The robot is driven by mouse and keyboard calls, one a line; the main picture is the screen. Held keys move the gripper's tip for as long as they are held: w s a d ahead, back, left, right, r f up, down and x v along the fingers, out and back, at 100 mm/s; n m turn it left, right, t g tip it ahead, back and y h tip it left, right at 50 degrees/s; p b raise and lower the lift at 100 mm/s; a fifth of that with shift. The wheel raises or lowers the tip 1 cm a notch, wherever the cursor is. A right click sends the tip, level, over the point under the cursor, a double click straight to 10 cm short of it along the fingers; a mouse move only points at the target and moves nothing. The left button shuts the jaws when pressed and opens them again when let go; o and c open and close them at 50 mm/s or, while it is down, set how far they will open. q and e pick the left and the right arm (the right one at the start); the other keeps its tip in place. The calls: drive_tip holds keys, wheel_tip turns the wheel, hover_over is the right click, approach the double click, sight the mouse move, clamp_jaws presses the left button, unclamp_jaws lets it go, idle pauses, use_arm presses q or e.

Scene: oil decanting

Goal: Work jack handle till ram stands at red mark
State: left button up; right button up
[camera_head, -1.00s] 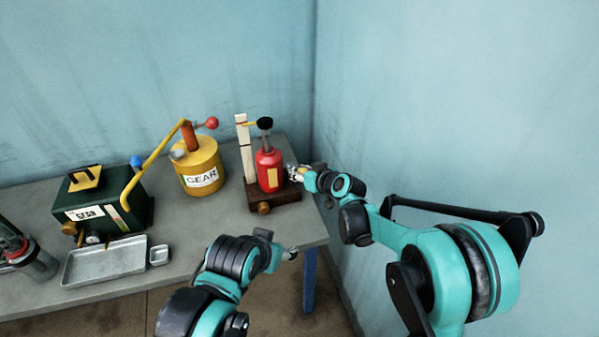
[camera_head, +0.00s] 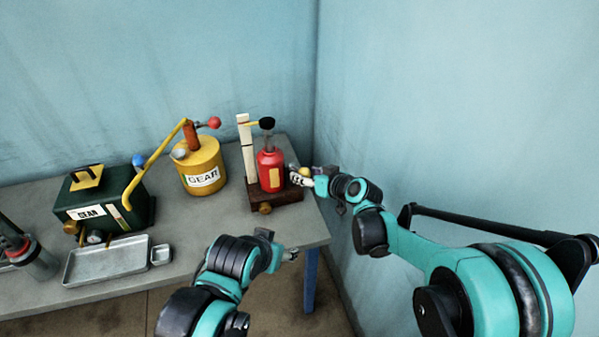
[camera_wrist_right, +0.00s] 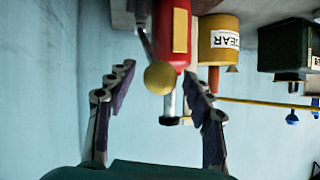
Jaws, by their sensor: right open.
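The red jack (camera_head: 271,174) stands upright on a dark wooden base (camera_head: 288,196) at the table's right end. Its ram carries a black top (camera_head: 267,123). A yellow pointer (camera_head: 253,123) reaches from the ram to the upper part of a white post (camera_head: 249,157); the red mark is too small to tell. The handle ends in a yellow knob (camera_head: 305,171), seen in the right wrist view (camera_wrist_right: 160,77) between the fingers. My right gripper (camera_head: 299,178) is open around the knob, apart from it. My left gripper (camera_head: 291,254) hangs off the table's front edge, its jaws too small to read.
Further left are a green box (camera_head: 95,200), a metal tray (camera_head: 105,263) and a small dish (camera_head: 161,254). The blue wall (camera_head: 450,110) is close on the right.

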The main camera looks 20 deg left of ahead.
drive_tip(key=v, duration=0.6)
drive_tip(key=shift+s+d+r, duration=0.2)
drive_tip(key=shift+s, duration=0.05)
drive_tip(key=s+d+f+m+h+b, duration=0.1)
drive_tip(key=s+d+m+h, duration=0.1)
drive_tip(key=s+d, duration=0.5)
drive_tip(key=s+d+f+m+h+b, duration=0.1)
drive_tip(key=s+d+f+m+h, duration=0.1)
drive_tip(key=s+d, duration=0.6)
drive_tip(key=s+d+f+m+h+b, duration=0.1)
drive_tip(key=s+d+m+h, duration=0.3)
drive_tip(key=d, duration=1.2)
drive_tip(key=s+f+h, duration=0.1)
drive_tip(key=s, duration=0.2)
drive_tip(key=shift+s+d+g+h, duration=0.2)
drive_tip(key=shift+s+g+h, duration=0.1)
drive_tip(key=shift+s+h, duration=0.1)
